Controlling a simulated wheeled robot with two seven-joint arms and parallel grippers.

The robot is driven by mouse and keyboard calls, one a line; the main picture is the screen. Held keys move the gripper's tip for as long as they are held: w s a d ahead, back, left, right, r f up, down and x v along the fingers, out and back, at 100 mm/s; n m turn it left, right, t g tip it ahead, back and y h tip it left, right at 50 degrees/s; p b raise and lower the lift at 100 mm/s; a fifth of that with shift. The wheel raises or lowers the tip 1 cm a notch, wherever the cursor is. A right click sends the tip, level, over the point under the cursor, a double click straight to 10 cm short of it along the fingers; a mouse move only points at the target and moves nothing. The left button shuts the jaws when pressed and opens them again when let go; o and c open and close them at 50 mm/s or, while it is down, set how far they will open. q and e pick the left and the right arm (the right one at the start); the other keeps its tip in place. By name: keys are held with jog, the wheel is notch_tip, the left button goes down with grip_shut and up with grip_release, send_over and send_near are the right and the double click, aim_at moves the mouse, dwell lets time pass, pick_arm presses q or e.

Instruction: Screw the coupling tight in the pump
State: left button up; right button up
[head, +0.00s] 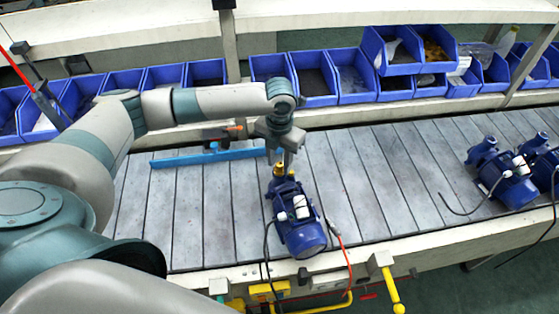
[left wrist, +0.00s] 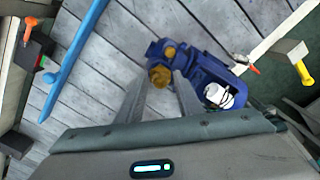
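A blue pump (head: 299,226) with a white box on its side stands on the slatted conveyor in the head view; it also shows in the left wrist view (left wrist: 208,70). The brass coupling (head: 281,171) is at the pump's upper end, beneath my left gripper (head: 284,165). In the left wrist view the coupling (left wrist: 159,75) lies between and just beyond the two fingertips (left wrist: 161,82), with a small gap seen at each side. The left gripper looks open. Whether the coupling is fully seated cannot be seen. My right gripper is not in view.
A blue bar (head: 208,156) lies along the conveyor (head: 370,180) behind the pump. More blue pumps (head: 505,172) with dark cables stand at the right. Blue bins (head: 355,84) line the back. Yellow pipes (head: 391,290) and a red cable are at the front edge. The conveyor's middle right is clear.

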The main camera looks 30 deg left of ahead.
pick_arm(q)
jog(key=shift+n, duration=1.2)
grip_shut()
jog(key=shift+m, duration=0.3)
jog(key=shift+m, duration=1.5)
